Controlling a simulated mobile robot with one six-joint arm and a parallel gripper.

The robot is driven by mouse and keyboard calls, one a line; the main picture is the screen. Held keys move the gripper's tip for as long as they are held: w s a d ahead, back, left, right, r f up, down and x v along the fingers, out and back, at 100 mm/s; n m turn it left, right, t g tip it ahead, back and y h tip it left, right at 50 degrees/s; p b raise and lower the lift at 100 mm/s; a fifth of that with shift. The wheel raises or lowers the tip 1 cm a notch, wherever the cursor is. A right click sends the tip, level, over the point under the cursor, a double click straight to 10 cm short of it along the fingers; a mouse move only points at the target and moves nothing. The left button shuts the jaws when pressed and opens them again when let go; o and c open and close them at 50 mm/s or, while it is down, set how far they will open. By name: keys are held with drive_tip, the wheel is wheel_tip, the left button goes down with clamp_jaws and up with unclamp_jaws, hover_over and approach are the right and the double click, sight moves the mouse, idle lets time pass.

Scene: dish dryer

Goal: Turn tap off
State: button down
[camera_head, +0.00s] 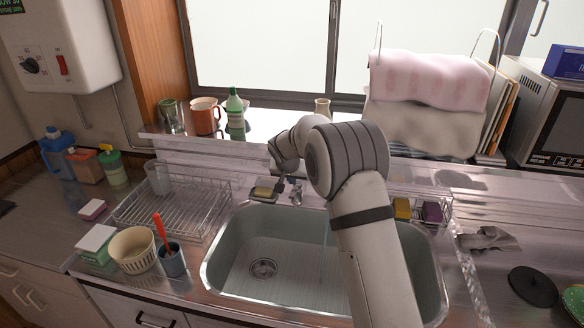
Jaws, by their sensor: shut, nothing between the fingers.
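The sink (228,262) is a pale green-grey basin set in the steel counter. A thin, faint stream, which looks like water (325,238), falls into it right of its middle. A small metallic part at the sink's back edge looks like part of the tap (297,192); my arm hides most of the area to its right, including the spout. My gripper (281,187) is shut and empty, pointing down at the back edge just left of that part. I cannot tell whether they touch.
A wire dish rack (175,210) stands left of the sink, with a cream bowl (133,250) and a blue-grey cup (172,262) in front. A red mug (205,116) and green bottle (235,112) stand on the window ledge. A dark round lid (533,287) lies at right.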

drive_tip(key=shift+s+a+f, duration=0.1)
drive_tip(key=shift+s+f, duration=0.15)
drive_tip(key=shift+f, duration=0.45)
drive_tip(key=shift+s+f, duration=0.2)
drive_tip(key=shift+f, duration=0.45)
